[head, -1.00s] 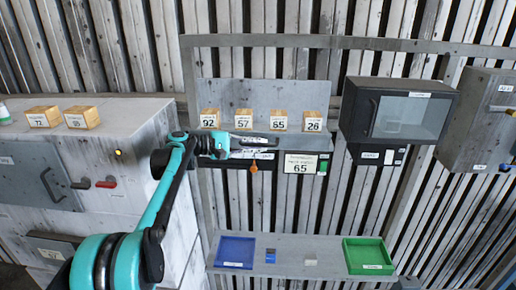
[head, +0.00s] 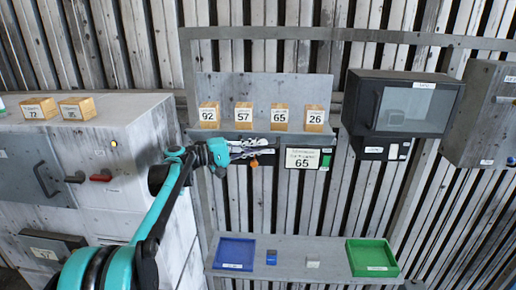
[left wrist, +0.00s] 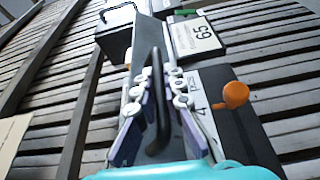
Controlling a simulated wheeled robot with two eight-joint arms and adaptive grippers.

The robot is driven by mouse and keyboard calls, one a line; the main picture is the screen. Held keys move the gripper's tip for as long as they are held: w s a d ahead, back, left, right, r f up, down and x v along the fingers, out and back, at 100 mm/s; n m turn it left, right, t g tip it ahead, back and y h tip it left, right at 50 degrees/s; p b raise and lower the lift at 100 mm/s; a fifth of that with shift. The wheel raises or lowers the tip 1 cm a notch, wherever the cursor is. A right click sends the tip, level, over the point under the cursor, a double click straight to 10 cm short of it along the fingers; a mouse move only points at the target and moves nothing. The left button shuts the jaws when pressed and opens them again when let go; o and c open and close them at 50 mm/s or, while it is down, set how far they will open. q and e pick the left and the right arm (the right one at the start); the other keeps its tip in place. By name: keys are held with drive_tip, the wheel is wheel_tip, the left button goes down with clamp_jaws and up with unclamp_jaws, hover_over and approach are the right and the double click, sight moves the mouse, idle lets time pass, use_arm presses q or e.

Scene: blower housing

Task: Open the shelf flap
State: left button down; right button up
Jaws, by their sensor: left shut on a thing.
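The shelf (head: 300,139) is a grey ledge on the wall with a grey back panel (head: 265,92). I cannot make out the flap's outline clearly in the head view. My left gripper (head: 258,147) is at the shelf's front edge, left of the sign reading 65 (head: 302,160). In the left wrist view, my left gripper (left wrist: 160,98) has its fingers on both sides of a dark bar handle (left wrist: 156,75), shut on it. An orange knob (left wrist: 235,95) is beside the handle; it also shows in the head view (head: 254,163). My right gripper is not in view.
Several numbered wooden blocks (head: 244,116) stand on the shelf. A lower shelf (head: 300,268) bears a blue tray (head: 235,254) and a green tray (head: 371,258). A dark glass-fronted box (head: 403,106) is at right; a grey cabinet (head: 125,140) is at left.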

use_arm(q)
drive_tip(key=c, duration=1.9)
unclamp_jaws()
drive_tip(key=v, duration=1.2)
drive_tip(key=shift+s, duration=0.1)
drive_tip(key=s+d+f+y+b, duration=0.3)
drive_tip(key=s+f+b, duration=0.2)
drive_tip(key=f, duration=0.4)
drive_tip(key=s+d+f+g+y+b, duration=0.1)
drive_tip(key=s+d+f+y+b, duration=0.1)
drive_tip(key=s+f+b, duration=0.45)
drive_tip(key=s+d+f+y+b, duration=0.3)
drive_tip(key=s+f+b, duration=0.1)
drive_tip(key=f, duration=0.6)
drive_tip(key=s+a+f+m+y+b, duration=0.1)
drive_tip(key=s+a+f+y+b, duration=0.2)
drive_tip(key=s+f, duration=0.3)
drive_tip(key=s+a+f+m+t+y+b, duration=0.1)
drive_tip(key=s+f+b, duration=0.5)
drive_tip(key=f, duration=0.8)
drive_tip(key=s+a+f+m+y+b, duration=0.2)
drive_tip(key=s+a+f+y+b, duration=0.2)
drive_tip(key=f, duration=0.6)
drive_tip(key=shift+s+a+f+y+b, duration=0.1)
drive_tip(key=shift+s+a+y+b, duration=0.15)
drive_tip(key=shift+s, duration=0.2)
drive_tip(key=shift+s+a+y+b, duration=0.1)
drive_tip(key=shift+s+y+b, duration=0.05)
drive_tip(key=shift+s+b, duration=0.25)
